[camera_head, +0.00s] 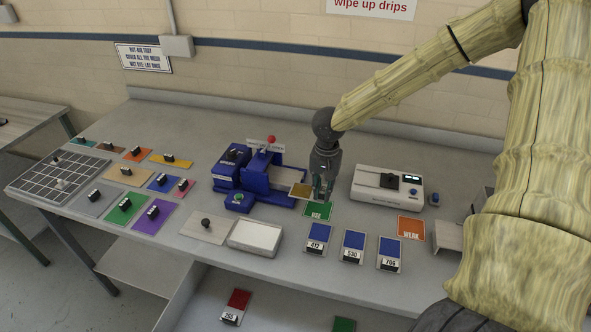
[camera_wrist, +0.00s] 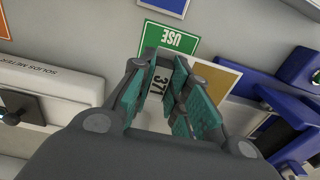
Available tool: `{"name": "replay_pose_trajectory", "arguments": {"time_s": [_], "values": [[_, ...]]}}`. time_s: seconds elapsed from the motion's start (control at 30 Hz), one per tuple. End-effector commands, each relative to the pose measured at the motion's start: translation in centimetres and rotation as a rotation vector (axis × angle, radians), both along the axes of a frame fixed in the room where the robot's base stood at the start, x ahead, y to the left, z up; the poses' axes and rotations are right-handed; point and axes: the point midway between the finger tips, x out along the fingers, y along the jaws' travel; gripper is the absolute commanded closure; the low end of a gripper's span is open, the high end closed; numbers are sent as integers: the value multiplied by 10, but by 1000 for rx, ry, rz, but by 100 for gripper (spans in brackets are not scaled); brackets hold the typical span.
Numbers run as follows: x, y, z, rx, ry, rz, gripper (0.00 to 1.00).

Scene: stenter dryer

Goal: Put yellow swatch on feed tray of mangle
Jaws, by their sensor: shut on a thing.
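My gripper (camera_head: 322,196) is shut on the black tab of the mustard-yellow swatch (camera_head: 301,190). In the wrist view the fingers (camera_wrist: 172,100) close around the tab marked 371, and the yellow swatch (camera_wrist: 224,78) reaches out to the right of them. The blue mangle (camera_head: 255,178) stands left of my gripper, with its pale feed tray (camera_head: 289,174) between blue sides. The swatch is at the tray's near right end. I cannot tell whether it touches the tray. The mangle's blue side also shows in the wrist view (camera_wrist: 262,88).
A green USE card (camera_head: 318,211) lies just in front of my gripper. Three blue swatches (camera_head: 354,243) and an orange WEAK card (camera_head: 411,228) lie nearer the front. A white meter (camera_head: 388,186) stands right. Several coloured swatches with black tabs (camera_head: 126,209) lie left.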

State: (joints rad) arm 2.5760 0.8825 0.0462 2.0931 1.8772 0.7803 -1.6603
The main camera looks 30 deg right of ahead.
Motion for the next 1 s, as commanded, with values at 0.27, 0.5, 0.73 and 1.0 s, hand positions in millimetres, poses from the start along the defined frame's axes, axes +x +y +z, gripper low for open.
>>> {"name": "replay_pose_trajectory", "arguments": {"time_s": [0.27, 0.5, 0.73, 1.0], "values": [[36, 5, 2, -3, 2, -1, 100], [66, 10, 1, -2, 1, -1, 100], [78, 12, 1, -1, -1, 0, 100], [108, 17, 3, -3, 0, -1, 100]]}}
